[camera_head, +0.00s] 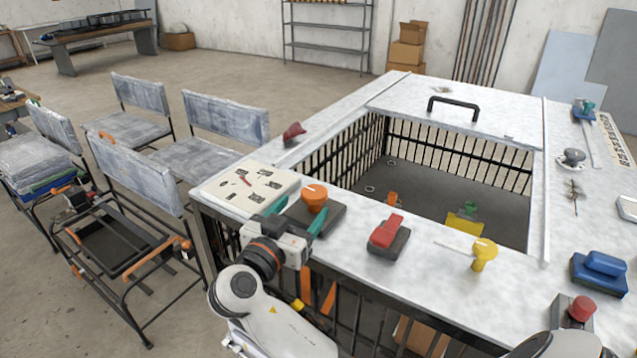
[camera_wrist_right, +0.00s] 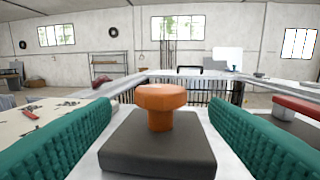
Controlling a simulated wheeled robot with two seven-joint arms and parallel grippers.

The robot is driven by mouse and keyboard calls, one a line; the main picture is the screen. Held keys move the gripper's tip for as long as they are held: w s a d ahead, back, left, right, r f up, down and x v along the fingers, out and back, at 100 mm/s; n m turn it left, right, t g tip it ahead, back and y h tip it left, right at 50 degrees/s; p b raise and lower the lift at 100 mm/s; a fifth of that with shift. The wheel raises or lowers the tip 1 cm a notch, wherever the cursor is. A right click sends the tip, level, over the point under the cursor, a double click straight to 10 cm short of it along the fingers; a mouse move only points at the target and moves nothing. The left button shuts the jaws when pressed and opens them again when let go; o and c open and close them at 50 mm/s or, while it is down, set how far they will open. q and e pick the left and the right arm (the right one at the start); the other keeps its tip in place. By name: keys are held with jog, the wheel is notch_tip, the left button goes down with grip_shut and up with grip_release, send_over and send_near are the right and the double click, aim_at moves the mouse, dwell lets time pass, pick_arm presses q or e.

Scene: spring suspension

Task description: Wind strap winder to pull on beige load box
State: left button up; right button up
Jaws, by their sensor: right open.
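An orange knob (camera_head: 315,196) stands upright on a dark square base (camera_head: 330,222) at the table's near left corner. In the right wrist view the knob (camera_wrist_right: 160,105) is centred ahead, on its base (camera_wrist_right: 160,150). My right gripper (camera_head: 297,214) is open, with one teal finger on each side of the base and knob. Gaps show between the fingers and the knob. A yellow winder-like knob (camera_head: 482,252) with a thin pale rod stands on the near table edge. No label shows which is the strap winder, and I cannot make out a beige load box for sure. My left gripper is not in view.
The white table (camera_head: 370,270) surrounds a barred pit (camera_head: 430,185) holding a yellow block (camera_head: 464,223). A red-topped block (camera_head: 388,233) stands right of my right gripper. Blue blocks (camera_head: 600,270) stand far right.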

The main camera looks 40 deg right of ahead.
aim_at(319, 191)
jog(key=p+x, duration=0.2)
jog(key=x, duration=0.5)
jog(key=shift+w+d+f, duration=0.1)
jog(key=shift+w+d, duration=0.15)
jog(key=shift+d, duration=0.25)
